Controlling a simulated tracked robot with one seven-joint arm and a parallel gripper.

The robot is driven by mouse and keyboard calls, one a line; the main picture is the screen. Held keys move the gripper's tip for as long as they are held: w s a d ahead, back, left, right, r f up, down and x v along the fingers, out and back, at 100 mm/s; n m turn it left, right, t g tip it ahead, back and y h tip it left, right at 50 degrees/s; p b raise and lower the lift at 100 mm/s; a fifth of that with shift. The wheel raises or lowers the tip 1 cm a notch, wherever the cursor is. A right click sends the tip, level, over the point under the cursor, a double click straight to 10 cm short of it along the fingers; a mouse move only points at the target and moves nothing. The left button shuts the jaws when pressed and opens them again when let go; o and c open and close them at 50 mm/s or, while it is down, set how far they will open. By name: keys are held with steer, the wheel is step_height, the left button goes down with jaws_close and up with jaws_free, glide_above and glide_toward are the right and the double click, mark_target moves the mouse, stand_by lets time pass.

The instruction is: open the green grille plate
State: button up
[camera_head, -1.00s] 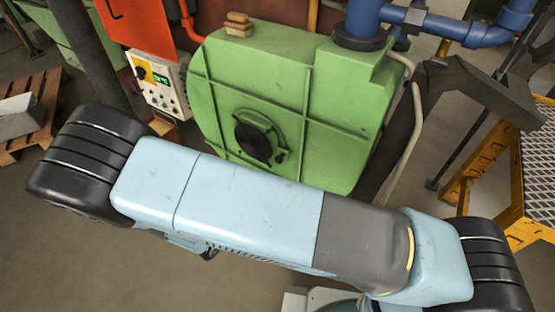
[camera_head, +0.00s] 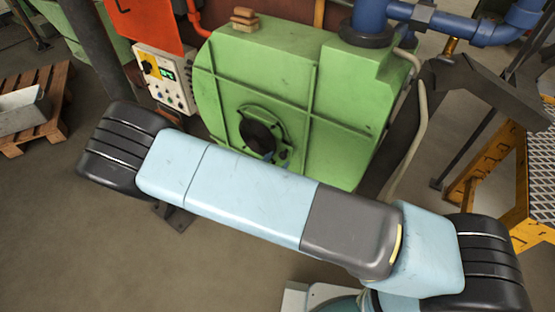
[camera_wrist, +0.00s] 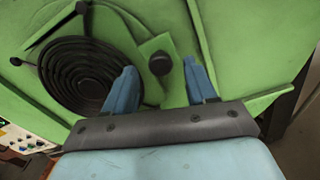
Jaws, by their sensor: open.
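The green grille plate (camera_wrist: 135,38) lies against the front of the green machine housing (camera_head: 345,95). In the wrist view its round black grille (camera_wrist: 85,85) of concentric rings shows at left, and a black knob (camera_wrist: 160,63) stands on a green tab at its right. My gripper (camera_wrist: 160,78) is open, its two blue fingers pointing at the plate, one on each side of the knob with gaps between. I cannot tell how near the fingertips are in depth. In the head view the grille (camera_head: 260,131) shows just above my arm, which mostly hides my gripper.
A control box (camera_head: 165,80) with a green display stands left of the housing. Blue pipes (camera_head: 440,22) run at the upper right. A dark angled beam (camera_head: 485,88) and a yellow-framed platform (camera_head: 520,190) are at right. A wooden pallet (camera_head: 45,115) lies far left; floor in front is clear.

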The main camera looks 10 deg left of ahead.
steer(key=shift+x, duration=0.9)
steer(key=shift+c, duration=0.5)
jaws_close()
